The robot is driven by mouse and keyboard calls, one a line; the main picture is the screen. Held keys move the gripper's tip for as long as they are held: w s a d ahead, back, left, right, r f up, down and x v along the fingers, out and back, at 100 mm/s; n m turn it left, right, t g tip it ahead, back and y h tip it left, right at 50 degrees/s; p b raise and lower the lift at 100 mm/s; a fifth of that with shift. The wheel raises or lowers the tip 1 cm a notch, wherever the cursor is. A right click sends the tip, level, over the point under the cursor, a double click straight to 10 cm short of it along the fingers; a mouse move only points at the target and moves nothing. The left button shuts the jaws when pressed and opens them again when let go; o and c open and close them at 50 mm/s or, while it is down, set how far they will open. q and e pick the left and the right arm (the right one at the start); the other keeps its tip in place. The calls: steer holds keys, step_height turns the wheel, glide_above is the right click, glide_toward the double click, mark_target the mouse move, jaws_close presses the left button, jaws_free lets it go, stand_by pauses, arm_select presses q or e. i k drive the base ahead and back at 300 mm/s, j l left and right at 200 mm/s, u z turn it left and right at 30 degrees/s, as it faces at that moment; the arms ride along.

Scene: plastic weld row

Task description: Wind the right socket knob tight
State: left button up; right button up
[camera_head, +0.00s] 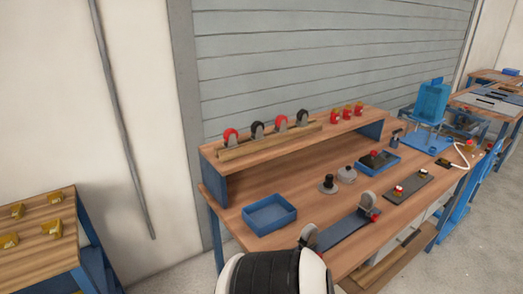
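No part is clearly recognisable as the right socket knob at this size. On the workbench (290,190), a dark grey strip carries a red-and-white knob-like part (398,191) at its near end and another (422,171) at its far end. A blue bar (345,231) lies in front, with a grey round part (309,236) at its left end and a grey wheel-like part with a red piece (373,215) at its right end. Neither gripper shows. A white and black rounded part of my own body fills the bottom middle.
An empty blue tray (269,214) stands at the bench's left. A dark knob (328,184) and a grey one (346,174) stand mid-bench. A raised shelf (345,124) holds red and black casters and several red parts. Another table (36,240) is at far left.

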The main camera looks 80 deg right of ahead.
mark_target(374, 217)
steer(key=k+l+u, duration=0.2)
steer(key=k+l, duration=0.3)
steer(key=k+l+u, duration=0.25)
steer(key=k+l, duration=0.15)
steer(key=k+l+u, duration=0.2)
steer(key=k, duration=0.45)
